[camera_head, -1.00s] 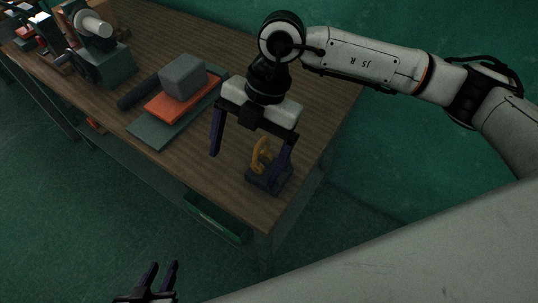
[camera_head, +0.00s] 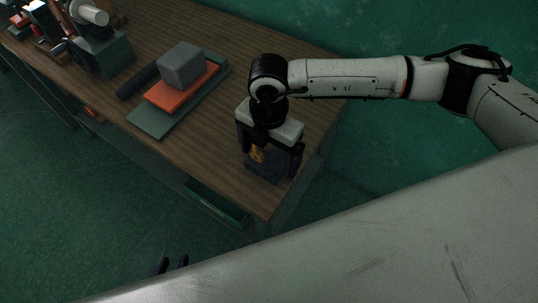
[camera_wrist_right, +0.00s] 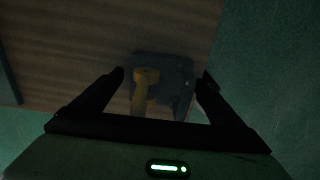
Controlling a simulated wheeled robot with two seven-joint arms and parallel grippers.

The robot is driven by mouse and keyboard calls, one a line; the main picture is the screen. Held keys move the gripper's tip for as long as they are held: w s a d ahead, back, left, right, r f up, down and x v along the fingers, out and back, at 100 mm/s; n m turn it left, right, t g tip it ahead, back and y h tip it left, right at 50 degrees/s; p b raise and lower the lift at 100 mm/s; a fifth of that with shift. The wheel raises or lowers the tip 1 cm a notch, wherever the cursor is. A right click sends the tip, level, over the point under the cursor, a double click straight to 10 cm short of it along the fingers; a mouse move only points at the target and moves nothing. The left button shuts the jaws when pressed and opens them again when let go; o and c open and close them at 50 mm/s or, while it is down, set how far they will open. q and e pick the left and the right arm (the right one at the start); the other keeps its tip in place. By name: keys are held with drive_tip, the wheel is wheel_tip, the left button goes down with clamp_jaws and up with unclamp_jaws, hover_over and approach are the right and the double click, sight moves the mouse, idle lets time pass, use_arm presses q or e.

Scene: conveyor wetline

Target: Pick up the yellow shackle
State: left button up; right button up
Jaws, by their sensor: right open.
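The yellow shackle (camera_head: 257,154) stands on a dark base block (camera_head: 265,171) near the front right corner of the wooden table. My right gripper (camera_head: 269,160) is directly above it, pointing down, and partly hides it. In the right wrist view the shackle (camera_wrist_right: 145,88) lies between the two spread fingers of my right gripper (camera_wrist_right: 162,80), closer to the left finger. The fingers do not appear closed on it. Only the finger tips of my left gripper (camera_head: 171,264) show at the bottom edge of the head view, apart from each other and far from the table.
A grey block (camera_head: 181,66) sits on an orange slab (camera_head: 183,93) over a green plate (camera_head: 150,122), left of my right gripper. A dark cylinder (camera_head: 137,82) lies beside them. Machinery (camera_head: 100,50) stands at the far left. The tabletop between plate and base is clear.

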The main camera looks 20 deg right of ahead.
drive_tip(key=shift+f, duration=0.3)
drive_tip(key=shift+r, duration=0.1)
drive_tip(key=c, duration=1.5)
